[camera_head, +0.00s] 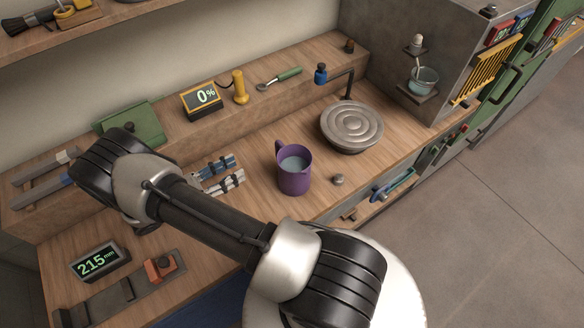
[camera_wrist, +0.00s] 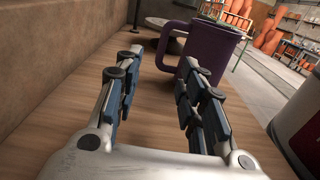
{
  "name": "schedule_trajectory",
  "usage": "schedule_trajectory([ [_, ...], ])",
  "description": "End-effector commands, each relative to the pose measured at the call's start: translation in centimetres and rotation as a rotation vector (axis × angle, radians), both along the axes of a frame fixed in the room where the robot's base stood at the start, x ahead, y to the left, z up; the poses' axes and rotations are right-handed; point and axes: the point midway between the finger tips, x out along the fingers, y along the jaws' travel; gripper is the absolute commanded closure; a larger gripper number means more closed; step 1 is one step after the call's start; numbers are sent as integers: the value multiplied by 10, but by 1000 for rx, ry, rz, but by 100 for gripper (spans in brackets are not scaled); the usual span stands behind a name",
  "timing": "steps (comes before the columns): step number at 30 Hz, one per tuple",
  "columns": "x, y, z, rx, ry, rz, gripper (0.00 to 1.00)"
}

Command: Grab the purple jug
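The purple jug (camera_head: 294,177) stands upright on the wooden bench, with a pale grey-blue surface inside its mouth and its handle toward the upper left. My gripper (camera_head: 238,167) is left of the jug, apart from it, low over the bench, with its fingers pointing toward it. In the wrist view my gripper (camera_wrist: 161,58) is open, with nothing between its fingers. The jug (camera_wrist: 213,48) is ahead and right of centre there, its lower part partly hidden behind the right finger.
A round grey wheel (camera_head: 352,126) is behind and right of the jug. A small grey knob (camera_head: 338,180) is just right of it. Bare wood lies between gripper and jug.

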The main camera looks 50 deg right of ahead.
Motion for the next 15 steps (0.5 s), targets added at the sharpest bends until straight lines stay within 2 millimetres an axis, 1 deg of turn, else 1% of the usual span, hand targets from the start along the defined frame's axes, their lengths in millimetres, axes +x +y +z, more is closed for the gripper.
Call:
schedule_trajectory([
  [1, -4, -12, 0, 0, 2, -5, 63],
  [3, -8, -27, 0, 0, 1, -5, 63],
  [6, -13, -47, 0, 0, 1, -5, 63],
  [9, -17, -62, 0, 1, 1, -4, 63],
  [12, -19, -71, 0, 1, 0, -3, 63],
  [15, -20, -76, 0, 1, 0, -1, 63],
])
